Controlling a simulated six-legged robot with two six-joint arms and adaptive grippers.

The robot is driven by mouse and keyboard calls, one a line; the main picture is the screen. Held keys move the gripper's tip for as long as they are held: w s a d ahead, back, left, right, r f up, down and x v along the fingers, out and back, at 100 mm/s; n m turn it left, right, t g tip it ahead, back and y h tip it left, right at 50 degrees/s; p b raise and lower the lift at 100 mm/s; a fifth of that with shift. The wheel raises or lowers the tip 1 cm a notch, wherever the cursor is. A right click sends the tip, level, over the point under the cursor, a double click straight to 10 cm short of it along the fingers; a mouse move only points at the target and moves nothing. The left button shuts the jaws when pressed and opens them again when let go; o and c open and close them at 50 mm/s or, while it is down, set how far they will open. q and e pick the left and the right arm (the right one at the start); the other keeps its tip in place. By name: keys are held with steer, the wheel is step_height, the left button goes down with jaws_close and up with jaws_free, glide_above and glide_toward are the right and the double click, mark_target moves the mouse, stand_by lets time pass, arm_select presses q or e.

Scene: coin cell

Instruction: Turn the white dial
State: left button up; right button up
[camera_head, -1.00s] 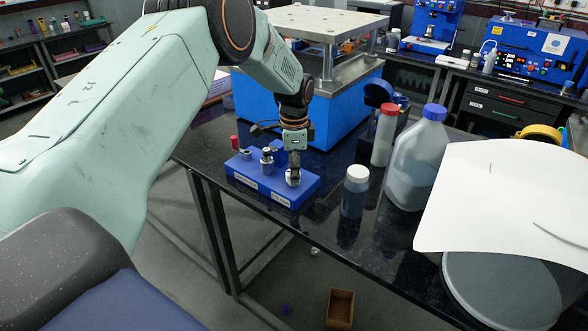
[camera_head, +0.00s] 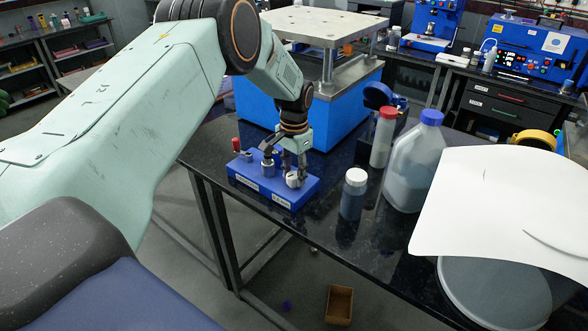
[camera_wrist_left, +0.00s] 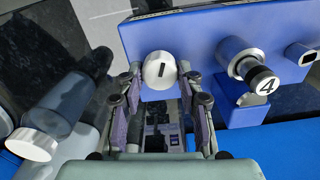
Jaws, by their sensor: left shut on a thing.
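The white dial (camera_head: 292,180) sits at the right end of a blue block (camera_head: 250,186) on the black table. In the left wrist view the dial (camera_wrist_left: 160,70) is a round white knob with a short dark mark, almost upright in the picture. My left gripper (camera_head: 293,172) comes down over it from above. In the left wrist view its fingers (camera_wrist_left: 162,84) stand on either side of the dial, shut on it. The fingers hide part of the dial in the head view. My right gripper is in neither view.
A white-capped bottle (camera_head: 353,194) stands close to the right. A large jug (camera_head: 414,165) is beyond it.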

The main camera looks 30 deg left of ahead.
mark_target(294, 174)
arm_select(q)
steer(key=shift+w+a+r+n+p, duration=0.1)
steer(key=shift+w+r+n+p, duration=0.1)
steer(key=shift+n, duration=0.75)
steer(key=shift+w+a+r+n+p, duration=0.1)
steer(key=shift+r+n+p, duration=0.1)
steer(key=shift+n, duration=0.75)
steer(key=o, duration=1.2)
steer(key=shift+s+d+f, duration=0.15)
steer(key=shift+s+f, duration=0.05)
steer(key=shift+s, duration=0.05)
steer(key=shift+c, duration=0.2)
step_height(294, 174, up, 12)
steer(key=shift+f, duration=0.1)
